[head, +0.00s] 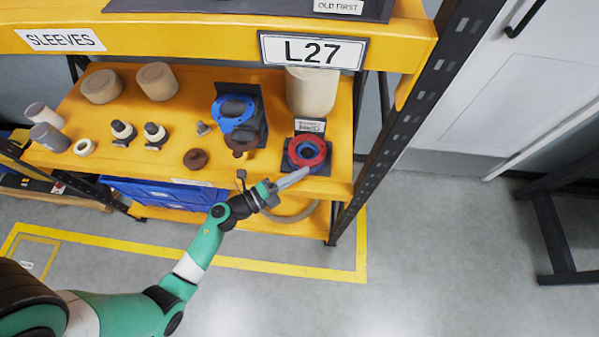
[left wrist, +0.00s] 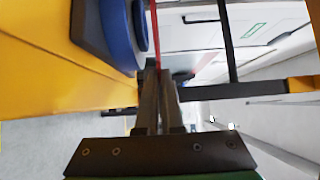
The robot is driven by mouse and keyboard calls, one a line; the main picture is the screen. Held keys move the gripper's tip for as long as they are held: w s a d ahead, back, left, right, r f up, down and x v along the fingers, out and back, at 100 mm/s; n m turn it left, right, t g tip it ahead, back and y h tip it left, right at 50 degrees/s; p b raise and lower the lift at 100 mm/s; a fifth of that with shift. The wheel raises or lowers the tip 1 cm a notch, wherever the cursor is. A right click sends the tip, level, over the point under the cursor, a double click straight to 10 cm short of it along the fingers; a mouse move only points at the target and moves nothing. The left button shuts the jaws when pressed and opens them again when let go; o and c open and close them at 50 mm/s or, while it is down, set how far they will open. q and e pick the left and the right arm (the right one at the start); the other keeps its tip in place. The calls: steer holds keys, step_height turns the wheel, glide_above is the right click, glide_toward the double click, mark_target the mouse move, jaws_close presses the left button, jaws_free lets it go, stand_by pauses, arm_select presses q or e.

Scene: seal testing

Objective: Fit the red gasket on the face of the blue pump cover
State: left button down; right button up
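The red gasket (head: 322,149) lies over the face of the blue pump cover (head: 300,168) at the right end of the shelf, with blue showing through and around it. In the left wrist view the gasket (left wrist: 156,35) is a thin red strip seen edge-on, beside the blue cover (left wrist: 118,30) and roughly parallel to its face. I cannot tell whether they touch. My left gripper (head: 304,172) reaches in from the front. Its fingers (left wrist: 157,74) are close together on the gasket's near edge. My right gripper is out of view.
The cover sits on a dark base (head: 290,160) near the shelf's front edge. A blue flanged part (head: 234,108) on a black stand is to its left, with a brown knob (head: 196,158) beyond. A beige cylinder (head: 311,92) stands behind. A dark rack post (head: 385,120) is right.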

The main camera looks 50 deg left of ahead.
arm_select(q)
steer(key=shift+f+b, duration=0.3)
steer(key=shift+f, duration=0.1)
steer(key=c, duration=1)
jaws_free()
steer(key=shift+s+d, duration=0.85)
steer(key=shift+s, duration=0.05)
steer(key=shift+s+d+p, duration=0.35)
steer(key=shift+s+d, duration=0.5)
steer(key=shift+s, duration=0.1)
